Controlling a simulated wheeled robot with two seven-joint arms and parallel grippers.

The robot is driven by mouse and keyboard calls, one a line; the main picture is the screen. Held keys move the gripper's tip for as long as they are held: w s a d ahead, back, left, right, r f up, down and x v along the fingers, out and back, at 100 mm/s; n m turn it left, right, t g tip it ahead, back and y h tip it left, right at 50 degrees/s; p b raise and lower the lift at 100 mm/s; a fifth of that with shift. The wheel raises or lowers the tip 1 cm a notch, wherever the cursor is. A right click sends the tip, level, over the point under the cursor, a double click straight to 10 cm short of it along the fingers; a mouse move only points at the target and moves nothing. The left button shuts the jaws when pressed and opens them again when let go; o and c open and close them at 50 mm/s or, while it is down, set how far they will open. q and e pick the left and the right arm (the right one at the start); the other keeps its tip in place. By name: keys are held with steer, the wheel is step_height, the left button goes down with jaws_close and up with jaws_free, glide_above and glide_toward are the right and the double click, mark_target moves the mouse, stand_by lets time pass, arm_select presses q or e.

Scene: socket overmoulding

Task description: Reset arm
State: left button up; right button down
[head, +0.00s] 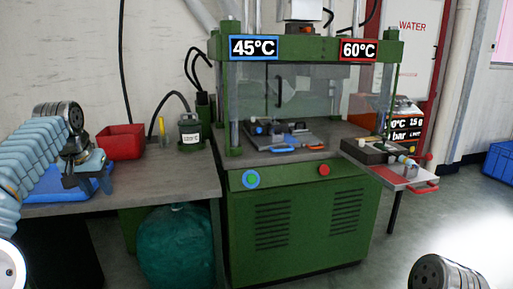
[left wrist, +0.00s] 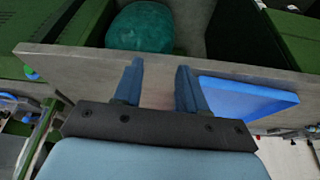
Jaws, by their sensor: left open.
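My left gripper (head: 88,178) is at the left of the head view, above the grey side table (head: 170,168) and beside the blue tray (head: 45,192). In the left wrist view its two blue fingers (left wrist: 157,88) stand apart with nothing between them. The table edge and the blue tray (left wrist: 245,97) show beyond the fingers. Of my right arm, only a dark rounded part (head: 445,274) shows at the bottom right of the head view; its gripper is out of frame.
A green press (head: 300,215) with 45°C and 60°C signs stands in the middle. A red bin (head: 121,142), a yellow-handled tool (head: 162,130) and a dark canister (head: 190,130) stand on the side table. A teal bag (head: 176,245) sits below. A small side shelf (head: 400,178) is right of the press.

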arm_select(q)
steer(key=w+d+f+m+h, duration=0.1)
steer(key=w+d+f, duration=0.1)
steer(key=d+f, duration=0.35)
steer(key=w+d+f, duration=0.2)
steer(key=f, duration=0.6)
steer(key=w+d+f+m+h, duration=0.1)
steer(key=w+d+f, duration=0.15)
steer(key=f, duration=0.45)
steer(key=s+d+f+g+h, duration=0.1)
steer(key=s+d+f, duration=0.1)
steer(key=d+f, duration=0.45)
steer(key=s+d+f+g+h, duration=0.15)
steer(key=d+f, duration=0.25)
steer(key=f, duration=0.6)
steer(key=s+d+f, duration=0.8)
steer(key=s+f, duration=0.4)
steer(key=s, duration=0.1)
steer(key=s+d+f, duration=0.2)
steer(key=s, duration=0.6)
steer(key=s+d+f+n+g, duration=0.1)
steer(key=s+d+f, duration=0.1)
steer(key=s, duration=0.6)
steer(key=shift+d+f, duration=0.15)
steer(key=shift+f, duration=0.3)
